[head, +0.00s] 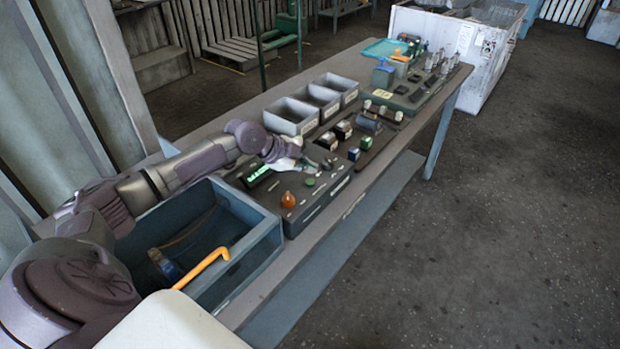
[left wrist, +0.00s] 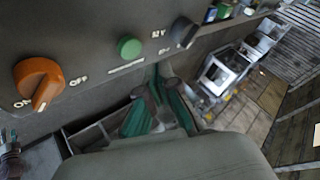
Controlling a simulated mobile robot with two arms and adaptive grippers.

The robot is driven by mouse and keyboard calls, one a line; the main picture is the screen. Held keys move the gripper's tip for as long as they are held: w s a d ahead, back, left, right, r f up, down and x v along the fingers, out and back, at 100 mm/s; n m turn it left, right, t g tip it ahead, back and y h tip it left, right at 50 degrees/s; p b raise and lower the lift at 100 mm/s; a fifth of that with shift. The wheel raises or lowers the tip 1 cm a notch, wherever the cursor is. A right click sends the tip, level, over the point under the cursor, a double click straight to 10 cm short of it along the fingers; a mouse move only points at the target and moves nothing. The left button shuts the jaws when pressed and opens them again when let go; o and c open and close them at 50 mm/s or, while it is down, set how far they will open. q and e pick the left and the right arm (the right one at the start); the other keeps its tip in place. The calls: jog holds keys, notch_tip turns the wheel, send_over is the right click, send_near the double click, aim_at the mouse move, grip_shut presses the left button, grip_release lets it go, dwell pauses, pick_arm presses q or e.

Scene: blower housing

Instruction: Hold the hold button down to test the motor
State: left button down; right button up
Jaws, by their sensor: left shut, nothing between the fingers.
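The dark control panel (head: 318,203) lies on the workbench. It carries an orange knob (head: 288,200) and a round green button (head: 310,182). In the left wrist view the orange knob (left wrist: 38,82) sits between ON and OFF markings. The green button (left wrist: 129,47) is right of it, unobstructed, with a light strip below it. My left gripper (head: 312,165) is over the panel's far part, just beyond the green button. Its fingers (left wrist: 158,92) are shut and empty, and appear apart from the button. My right gripper is not in view.
Grey trays (head: 290,116) sit behind the panel. Boards with small parts lie farther along the workbench. A black knob (left wrist: 183,32) is right of the green button. Open floor lies at right.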

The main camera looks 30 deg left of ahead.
aim_at(308, 182)
pick_arm(q)
notch_tip(308, 182, up, 4)
jog(key=shift+f+p, duration=0.25)
jog(key=shift+p, duration=0.7)
jog(key=shift+f, duration=0.1)
